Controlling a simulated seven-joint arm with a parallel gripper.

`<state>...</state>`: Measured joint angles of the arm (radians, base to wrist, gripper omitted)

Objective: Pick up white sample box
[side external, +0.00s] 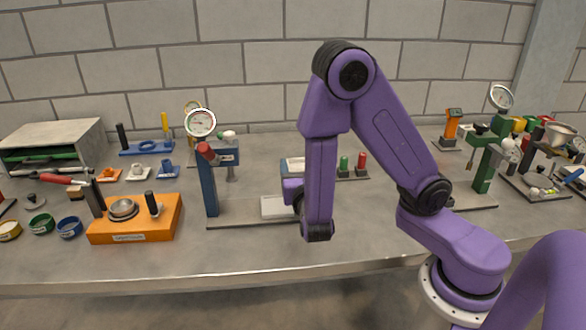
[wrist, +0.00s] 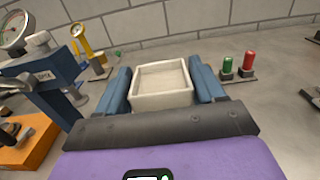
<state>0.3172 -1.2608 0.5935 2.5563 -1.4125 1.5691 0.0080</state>
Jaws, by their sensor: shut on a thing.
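The white sample box (wrist: 162,102) is a shallow, open-topped tray, empty inside, held between the two blue fingers of my gripper (wrist: 163,88) in the wrist view. The fingers press against its left and right sides, and it sits level. In the side view, my gripper (side external: 293,168) is partly hidden behind my own purple arm, with the pale box between its blue fingers. I cannot tell whether the box touches the bench or hangs just above it.
A blue stand with a dial gauge (side external: 201,123) rises close on the left, a pale block (side external: 277,207) on its base plate. Green and red pegs (side external: 352,164) stand just right. An orange fixture (side external: 135,218) is front left. The front middle bench is clear.

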